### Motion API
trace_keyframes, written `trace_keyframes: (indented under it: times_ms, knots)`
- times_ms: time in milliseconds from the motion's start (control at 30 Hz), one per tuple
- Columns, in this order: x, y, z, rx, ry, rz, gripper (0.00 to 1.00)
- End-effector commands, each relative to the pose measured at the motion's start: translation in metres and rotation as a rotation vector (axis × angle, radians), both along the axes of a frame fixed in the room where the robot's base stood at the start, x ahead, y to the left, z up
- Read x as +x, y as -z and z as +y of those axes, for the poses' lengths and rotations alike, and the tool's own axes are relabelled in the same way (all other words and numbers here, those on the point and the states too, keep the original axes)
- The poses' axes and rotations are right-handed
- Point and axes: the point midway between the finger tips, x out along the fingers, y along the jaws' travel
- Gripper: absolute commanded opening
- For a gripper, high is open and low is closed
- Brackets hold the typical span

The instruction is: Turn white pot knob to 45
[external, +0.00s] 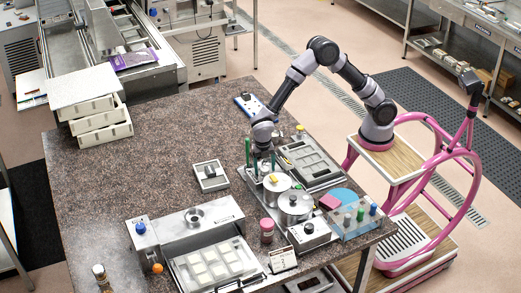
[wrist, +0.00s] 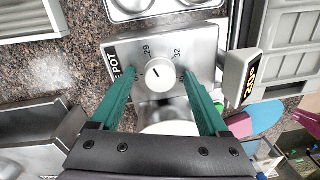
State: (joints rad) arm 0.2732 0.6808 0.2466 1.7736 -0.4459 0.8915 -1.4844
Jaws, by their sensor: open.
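In the wrist view, a round white knob (wrist: 160,74) sits on a metal panel (wrist: 203,48) with a black label ending in "POT". Marks reading 29 and 32 stand at the dial's upper edge; a small dark mark shows on the knob, its exact reading too small to tell. My gripper (wrist: 158,75) is open, with one green finger on each side of the knob and visible gaps between. In the external view, my gripper (external: 262,160) points down behind a pale-topped pot (external: 274,188); the knob is hidden there.
A small display (wrist: 242,78) with yellow digits stands right of the panel. A second metal pot (external: 295,206) stands near the first. A grey tray (external: 312,166) lies to the right of my gripper. The table's left middle (external: 130,170) is clear.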

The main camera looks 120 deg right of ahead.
Motion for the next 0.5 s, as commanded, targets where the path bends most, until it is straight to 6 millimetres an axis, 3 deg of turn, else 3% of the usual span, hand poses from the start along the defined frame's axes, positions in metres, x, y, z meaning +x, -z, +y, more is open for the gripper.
trace_keyframes:
  times_ms: [100, 300, 500]
  knots:
    - [0.0, -0.0002, -0.0001, 0.0, 0.0, 0.0, 0.78]
    - [0.0001, -0.0004, -0.0002, 0.0, 0.001, 0.0, 0.02]
    - [0.0001, -0.0006, -0.0002, 0.0, 0.008, 0.0, 0.0]
